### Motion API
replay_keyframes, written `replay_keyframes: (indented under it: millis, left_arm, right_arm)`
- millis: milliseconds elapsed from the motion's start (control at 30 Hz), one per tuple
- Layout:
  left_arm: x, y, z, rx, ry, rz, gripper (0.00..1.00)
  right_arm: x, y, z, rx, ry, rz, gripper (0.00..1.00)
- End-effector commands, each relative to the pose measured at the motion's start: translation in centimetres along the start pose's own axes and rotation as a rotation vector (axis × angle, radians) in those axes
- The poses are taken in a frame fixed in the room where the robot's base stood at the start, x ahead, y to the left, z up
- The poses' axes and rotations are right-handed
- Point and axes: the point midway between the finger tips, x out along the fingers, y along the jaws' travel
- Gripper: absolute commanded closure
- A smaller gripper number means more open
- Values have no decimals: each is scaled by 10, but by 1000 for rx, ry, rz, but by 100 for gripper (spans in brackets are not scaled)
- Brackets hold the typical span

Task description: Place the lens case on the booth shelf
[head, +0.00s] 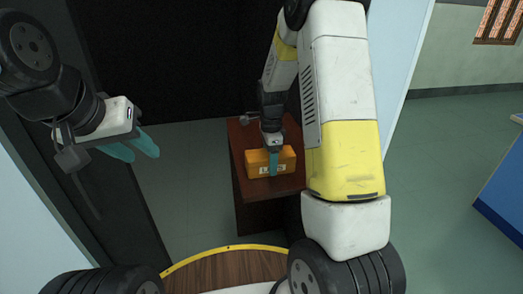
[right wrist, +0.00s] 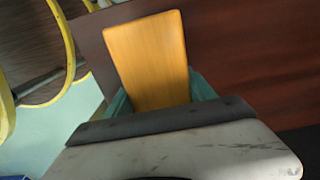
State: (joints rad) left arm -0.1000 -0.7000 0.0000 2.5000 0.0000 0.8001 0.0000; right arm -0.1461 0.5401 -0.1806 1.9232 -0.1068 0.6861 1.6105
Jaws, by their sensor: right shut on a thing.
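The lens case, an orange box (head: 286,158) with a pale label, is at the reddish-brown booth shelf (head: 242,137) in the head view. My right gripper (head: 273,166) is shut on it from above. In the right wrist view the orange top of the case (right wrist: 148,60) lies between the two teal fingers, over the shelf surface (right wrist: 250,60). I cannot tell whether the case's underside touches the shelf. My left gripper (head: 136,150) is open and empty, at the left, well away from the shelf.
A dark booth wall (head: 180,60) stands behind the shelf, and a pale panel (head: 408,60) to its right. A small dark object (head: 246,118) is at the shelf's back left. Open green floor (head: 440,150) lies at the right, with a blue bench (head: 505,190) at the edge.

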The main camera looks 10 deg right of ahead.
Motion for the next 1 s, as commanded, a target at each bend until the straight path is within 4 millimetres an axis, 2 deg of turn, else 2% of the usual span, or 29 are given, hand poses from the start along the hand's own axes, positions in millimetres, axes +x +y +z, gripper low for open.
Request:
replay_keyframes:
  millis: [33, 133, 433, 567, 667, 1000]
  left_arm:
    - [0, 0, 0, 0, 0, 0, 64]
    - [0, 0, 0, 0, 0, 0, 64]
    - [0, 0, 0, 0, 0, 0, 64]
    - [0, 0, 0, 0, 0, 0, 64]
    - [0, 0, 0, 0, 0, 0, 64]
    - [0, 0, 0, 0, 0, 0, 64]
  right_arm:
    - [1, 0, 0, 0, 0, 1, 35]
    - [1, 0, 0, 0, 0, 1, 15]
    - [0, 0, 0, 0, 0, 1, 15]
    - [-7, 0, 0, 0, 0, -1, 15]
    - [-23, -1, 0, -1, 0, -3, 15]
    - [-94, 0, 0, -1, 0, -4, 15]
